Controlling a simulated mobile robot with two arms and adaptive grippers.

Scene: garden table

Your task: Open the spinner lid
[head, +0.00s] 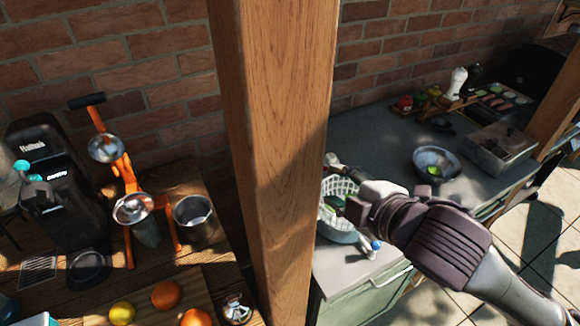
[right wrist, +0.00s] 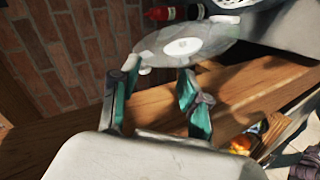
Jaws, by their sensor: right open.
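The spinner's white slotted basket (head: 342,187) stands on the grey counter, partly hidden by the wooden post and my right arm. Green pieces show in it. Part of a white slotted basket also shows at the top right of the right wrist view (right wrist: 258,4). A clear round disc with a white centre, apparently the spinner lid (right wrist: 205,42), lies just beyond my right fingertips, beside that basket in this picture. My right gripper (head: 362,208) is beside the basket in the head view. Its teal-padded fingers (right wrist: 155,78) are apart with nothing between them. Whether they touch the lid is unclear. My left gripper is out of view.
A thick wooden post (head: 275,130) stands between the counter and the left table, close to my right gripper. A blue-grey bowl (head: 450,159) and a metal box (head: 499,150) stand farther right. An orange juicer (head: 124,170) and a metal pot (head: 195,222) are left.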

